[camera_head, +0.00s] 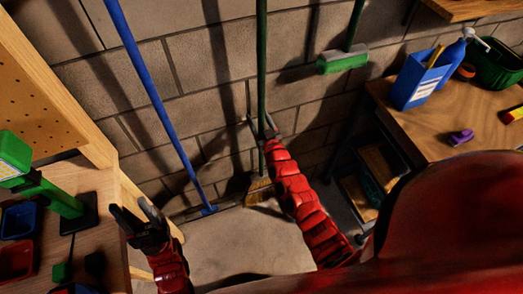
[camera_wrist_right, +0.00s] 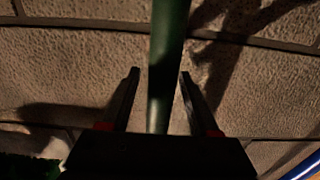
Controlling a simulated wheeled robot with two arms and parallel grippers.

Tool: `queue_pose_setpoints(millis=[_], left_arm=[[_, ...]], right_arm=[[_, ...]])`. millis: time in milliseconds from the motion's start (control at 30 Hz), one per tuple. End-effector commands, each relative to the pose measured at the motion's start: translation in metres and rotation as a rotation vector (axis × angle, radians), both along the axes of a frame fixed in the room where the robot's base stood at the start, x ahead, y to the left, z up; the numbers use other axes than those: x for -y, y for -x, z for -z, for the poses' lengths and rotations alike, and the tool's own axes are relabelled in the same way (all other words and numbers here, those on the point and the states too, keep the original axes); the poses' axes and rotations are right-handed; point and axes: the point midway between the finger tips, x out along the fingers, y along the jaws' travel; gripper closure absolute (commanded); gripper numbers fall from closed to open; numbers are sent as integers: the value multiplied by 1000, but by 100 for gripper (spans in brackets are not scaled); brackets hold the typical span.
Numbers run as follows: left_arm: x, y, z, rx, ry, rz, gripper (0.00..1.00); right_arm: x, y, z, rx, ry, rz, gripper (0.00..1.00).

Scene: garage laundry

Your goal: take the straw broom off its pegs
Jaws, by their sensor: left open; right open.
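The straw broom hangs upright against the block wall, with its green handle (camera_head: 262,60) running up out of the head view. Its straw head (camera_head: 260,188) shows low by the floor, partly covered by my right arm. My right gripper (camera_head: 262,124) is at the handle, open, with one finger on each side of it. In the right wrist view the green handle (camera_wrist_right: 167,65) passes between the two open fingers (camera_wrist_right: 158,75), with a gap on each side. My left gripper (camera_head: 137,216) is open and empty near the left bench. I cannot make out the pegs.
A blue pole (camera_head: 150,90) leans on the wall to the left. A green-headed brush (camera_head: 342,61) hangs to the right. A workbench (camera_head: 435,122) with a blue box (camera_head: 415,85) is at right. A wooden bench with bins (camera_head: 18,258) is at left. Floor (camera_head: 240,240) between is clear.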

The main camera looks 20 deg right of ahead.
Motion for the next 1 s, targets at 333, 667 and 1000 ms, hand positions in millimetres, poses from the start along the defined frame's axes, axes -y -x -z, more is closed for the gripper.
queue_pose_setpoints(millis=[333,667,1000], left_arm=[[0,0,0,0,0,0,50],[0,0,0,0,0,0,50],[0,0,0,0,0,0,50]], right_arm=[[0,0,0,0,0,0,88],[0,0,0,0,0,0,100],[0,0,0,0,0,0,100]])
